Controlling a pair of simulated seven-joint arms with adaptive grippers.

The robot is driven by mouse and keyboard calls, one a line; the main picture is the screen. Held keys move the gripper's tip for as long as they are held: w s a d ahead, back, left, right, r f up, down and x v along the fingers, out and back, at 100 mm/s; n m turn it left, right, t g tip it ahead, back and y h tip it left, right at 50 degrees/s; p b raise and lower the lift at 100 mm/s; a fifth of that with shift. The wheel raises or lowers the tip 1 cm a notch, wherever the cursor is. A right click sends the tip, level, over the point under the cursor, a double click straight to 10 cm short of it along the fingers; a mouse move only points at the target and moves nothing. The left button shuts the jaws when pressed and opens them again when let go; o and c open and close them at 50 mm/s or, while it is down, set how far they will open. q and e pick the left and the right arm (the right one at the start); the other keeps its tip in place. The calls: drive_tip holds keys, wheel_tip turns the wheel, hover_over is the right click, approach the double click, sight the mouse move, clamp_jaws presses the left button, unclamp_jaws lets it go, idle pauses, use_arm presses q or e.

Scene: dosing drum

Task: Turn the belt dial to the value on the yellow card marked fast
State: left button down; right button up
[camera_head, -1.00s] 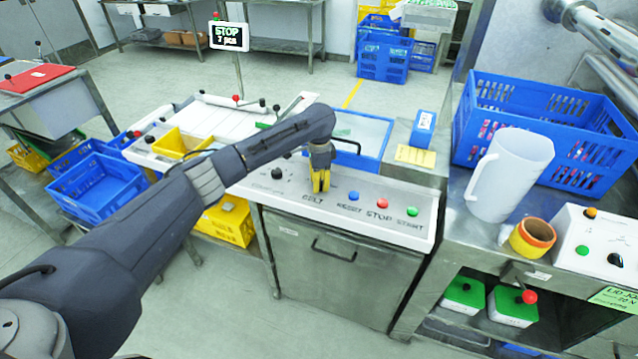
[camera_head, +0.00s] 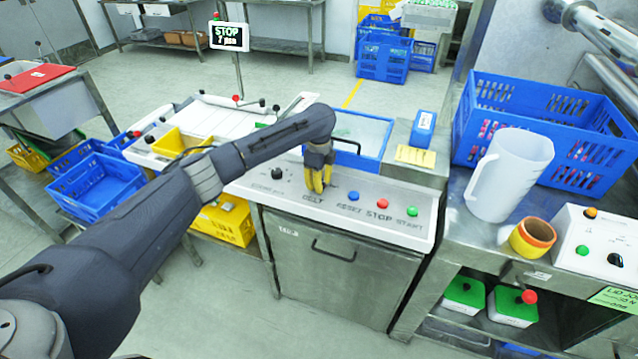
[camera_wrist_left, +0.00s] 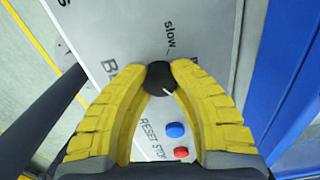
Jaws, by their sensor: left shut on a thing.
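The belt dial (camera_wrist_left: 160,80) is a small black knob with a white pointer line, seen in the left wrist view. It sits on a pale panel near the word "slow". My left gripper (camera_head: 318,183) has yellow fingers pointing down at the control panel (camera_head: 340,207) above the BELT label. In the left wrist view its fingertips (camera_wrist_left: 158,70) are shut on the dial from both sides. The fingers hide the dial in the head view. A yellow card (camera_head: 415,156) lies behind the panel at right; its writing is too small to read. My right gripper is not in view.
Blue (camera_head: 353,196), red (camera_head: 383,204) and green (camera_head: 412,211) buttons sit right of the dial. Another black knob (camera_head: 278,173) is to its left. A blue box (camera_head: 422,129) stands behind the card. A white jug (camera_head: 508,175) stands on the right bench.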

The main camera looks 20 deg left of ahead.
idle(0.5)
use_arm(q)
drive_tip(key=c, duration=1)
unclamp_jaws()
wheel_tip(320, 180, up, 12)
